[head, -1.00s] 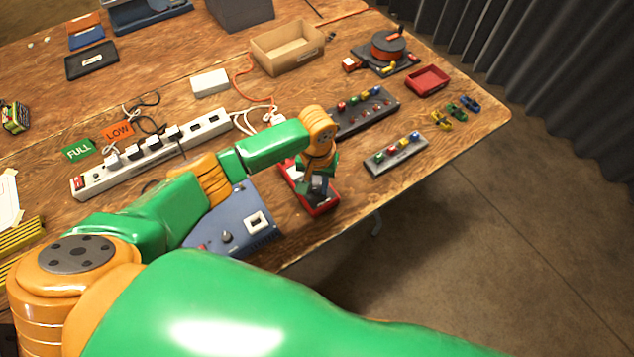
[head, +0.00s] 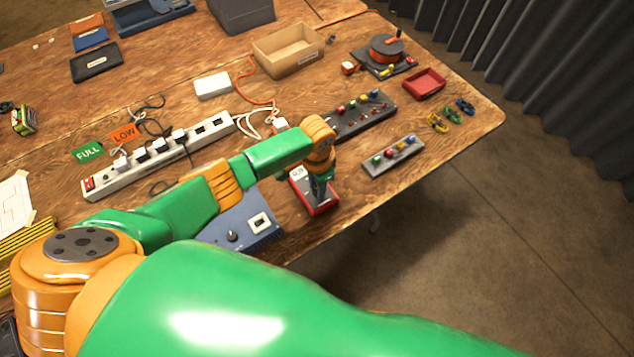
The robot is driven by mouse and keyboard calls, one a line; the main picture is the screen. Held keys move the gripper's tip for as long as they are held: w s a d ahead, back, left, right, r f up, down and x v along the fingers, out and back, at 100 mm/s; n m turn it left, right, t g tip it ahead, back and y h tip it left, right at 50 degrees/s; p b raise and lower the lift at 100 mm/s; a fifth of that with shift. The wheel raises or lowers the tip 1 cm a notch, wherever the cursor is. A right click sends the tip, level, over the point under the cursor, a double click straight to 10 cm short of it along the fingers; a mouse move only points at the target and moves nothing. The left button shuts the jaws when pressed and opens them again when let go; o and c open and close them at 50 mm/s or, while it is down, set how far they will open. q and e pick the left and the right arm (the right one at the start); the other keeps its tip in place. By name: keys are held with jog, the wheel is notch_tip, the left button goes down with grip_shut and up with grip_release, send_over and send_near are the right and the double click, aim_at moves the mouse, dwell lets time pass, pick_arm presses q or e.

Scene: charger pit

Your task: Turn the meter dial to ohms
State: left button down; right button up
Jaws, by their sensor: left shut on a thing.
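The meter (head: 300,189) is a red box with a pale display, lying near the table's front edge in the head view. My left gripper (head: 320,194) points down over the meter's face, at its middle and right part. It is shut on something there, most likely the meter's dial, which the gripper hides. I cannot read the dial's setting. My right gripper is not in view.
A blue box with a knob (head: 233,236) lies left of the meter. A grey strip with coloured knobs (head: 394,157) lies to the right. A white power strip (head: 150,177) and a cardboard box (head: 288,50) lie farther back.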

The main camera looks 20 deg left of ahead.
pick_arm(q)
jog(key=m, duration=0.3)
jog(key=shift+m+p, duration=0.3)
jog(key=shift+m, duration=0.1)
jog(key=m, duration=0.3)
jog(key=shift+m, duration=0.3)
jog(key=m, duration=0.3)
jog(key=shift+m, duration=2.4)
jog(key=c, duration=0.6)
grip_release()
